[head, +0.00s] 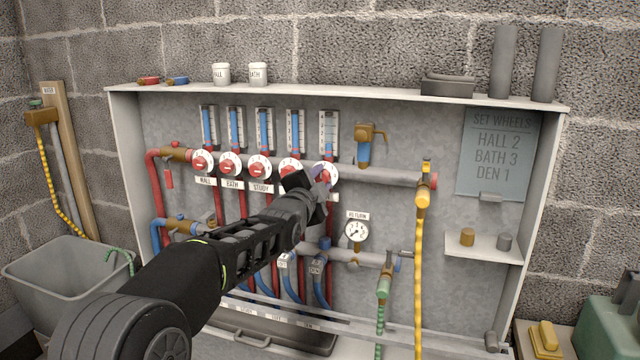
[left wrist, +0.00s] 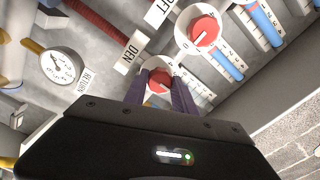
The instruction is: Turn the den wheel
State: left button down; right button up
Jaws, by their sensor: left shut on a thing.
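The den wheel (head: 326,173) is the rightmost of the row of red knobs with white dials on the manifold; my left gripper partly covers it. In the left wrist view the den wheel (left wrist: 158,80) shows red between two purple fingers, beside the DEN label (left wrist: 130,52). My left gripper (head: 320,182) is shut on it, and it also shows in the left wrist view (left wrist: 160,88). The wheel's setting cannot be read. The sign (head: 497,155) reads HALL 2, BATH 3, DEN 1. My right gripper is out of view.
The neighbouring wheel (head: 291,170) is close to the left of my gripper. Flow tubes (head: 329,130) stand above the wheels. A round gauge (head: 356,231) and a yellow-striped hose (head: 421,260) are to the right. A grey bin (head: 68,262) stands at the left.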

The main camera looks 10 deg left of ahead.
pick_arm(q)
jog(key=n, duration=0.4)
jog(key=shift+n, duration=0.4)
jog(key=n+b, duration=0.1)
jog(key=n, duration=0.3)
jog(key=shift+n, duration=0.3)
jog(key=n, duration=0.4)
jog(key=shift+n+b, duration=0.55)
jog(key=shift+n, duration=1.85)
jog(key=c, duration=1)
grip_release()
